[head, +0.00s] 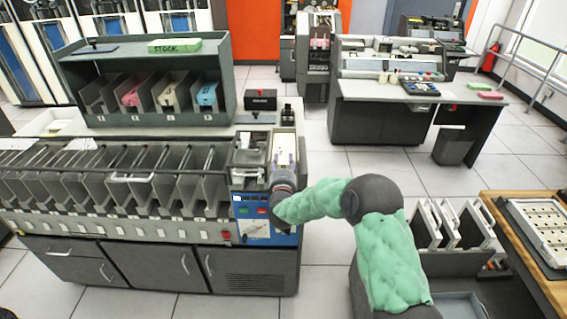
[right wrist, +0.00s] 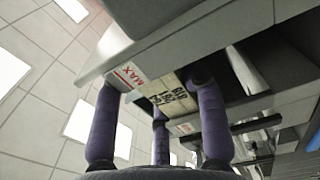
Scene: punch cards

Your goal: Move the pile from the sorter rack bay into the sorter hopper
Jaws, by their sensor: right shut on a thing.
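My right gripper (head: 283,172) is over the feed end of the sorter (head: 250,185), seen from behind the wrist. In the right wrist view its purple fingers (right wrist: 160,125) are shut on a pale cream pile of cards (right wrist: 172,92) with dark printing on its edge. The pile is beside a grey hopper wall bearing a red MAX label (right wrist: 128,76). I cannot tell whether the pile rests on the hopper floor. The sorter rack (head: 222,75) has numbered bays; bay 1 (head: 98,95) looks empty, and the others hold pink, tan and blue cards. My left gripper is out of view.
A row of grey sorter pockets (head: 120,185) runs left of the feed end. A green STOCK block (head: 175,46) lies on the rack top. A cart with grey bins (head: 450,225) stands at right.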

